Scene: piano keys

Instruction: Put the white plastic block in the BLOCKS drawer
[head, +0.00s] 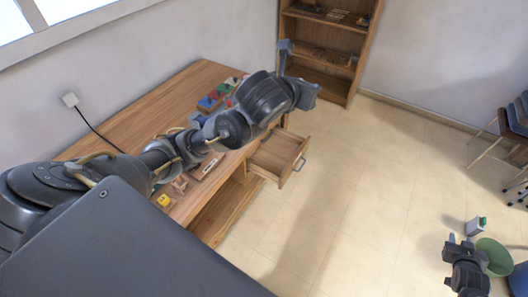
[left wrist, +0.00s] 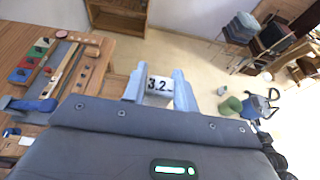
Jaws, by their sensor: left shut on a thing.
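The white plastic block (left wrist: 159,86), with dark characters like "3.2" on its face, is between the blue-grey fingers of my left gripper (left wrist: 160,90) in the left wrist view. The gripper is shut on it. In the head view my left arm reaches across the desk, its end high beyond the drawer; the block is hidden there. One desk drawer (head: 279,154) is pulled open and looks empty; I cannot read a BLOCKS label on it. My right gripper (head: 461,246) is at the lower right, away from the desk; its opening is too small to judge.
The wooden desk (head: 185,88) holds several coloured pieces (head: 210,102) and a yellow item (head: 163,200). A bookshelf (head: 322,84) stands at the back. A green bin (head: 494,257) and stacked chairs (head: 512,122) are at the right. Floor (head: 370,180) beyond the drawer is clear.

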